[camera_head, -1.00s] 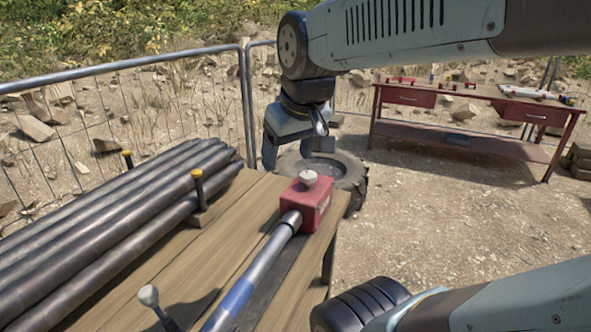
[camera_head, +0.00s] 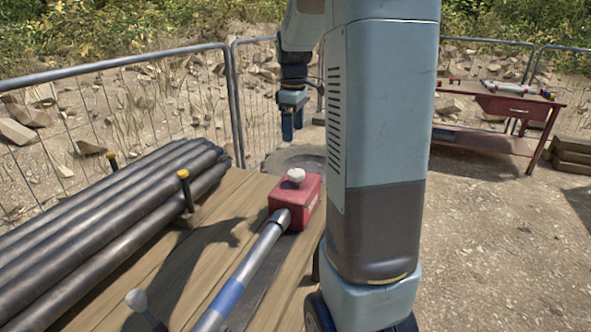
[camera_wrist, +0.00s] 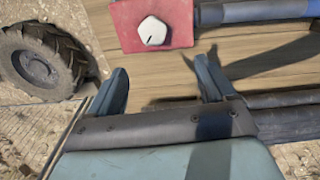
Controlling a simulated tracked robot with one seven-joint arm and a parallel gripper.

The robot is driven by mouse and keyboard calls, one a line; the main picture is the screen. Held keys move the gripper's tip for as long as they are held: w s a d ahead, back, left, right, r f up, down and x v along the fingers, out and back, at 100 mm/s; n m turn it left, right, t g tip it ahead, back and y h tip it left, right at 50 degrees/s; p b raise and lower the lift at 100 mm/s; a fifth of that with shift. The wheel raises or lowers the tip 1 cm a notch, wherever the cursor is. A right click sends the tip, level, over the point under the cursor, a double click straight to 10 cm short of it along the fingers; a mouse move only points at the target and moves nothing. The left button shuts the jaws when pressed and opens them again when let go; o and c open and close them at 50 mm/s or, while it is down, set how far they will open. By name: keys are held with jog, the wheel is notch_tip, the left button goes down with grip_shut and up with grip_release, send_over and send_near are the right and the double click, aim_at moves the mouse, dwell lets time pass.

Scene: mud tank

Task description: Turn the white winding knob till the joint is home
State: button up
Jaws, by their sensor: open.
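The white winding knob (camera_head: 296,175) sits on top of a red box (camera_head: 296,202) at the far right end of the wooden bench. A grey pipe with a blue band (camera_head: 228,297) runs into the box's near side; I cannot tell how far in it sits. My gripper (camera_head: 291,124) is above and beyond the box, pointing down. In the wrist view my gripper (camera_wrist: 162,80) has its two fingers wide apart with nothing between them, and the knob lies beyond the fingertips, untouched.
Several dark pipes (camera_head: 110,205) lie at the bench's left, held by yellow-capped posts (camera_head: 185,188). A white-knobbed lever (camera_head: 137,300) stands at the near edge. A red workbench (camera_head: 510,110) stands at right. Mesh fencing (camera_head: 235,110) runs behind.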

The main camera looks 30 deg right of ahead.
aim_at(296, 172)
jog(key=f, duration=0.5)
jog(key=d+f, duration=0.1)
jog(key=f, duration=0.4)
jog(key=w+f, duration=0.1)
jog(key=f, duration=0.4)
jog(key=shift+d, duration=0.2)
jog(key=shift+c, duration=0.2)
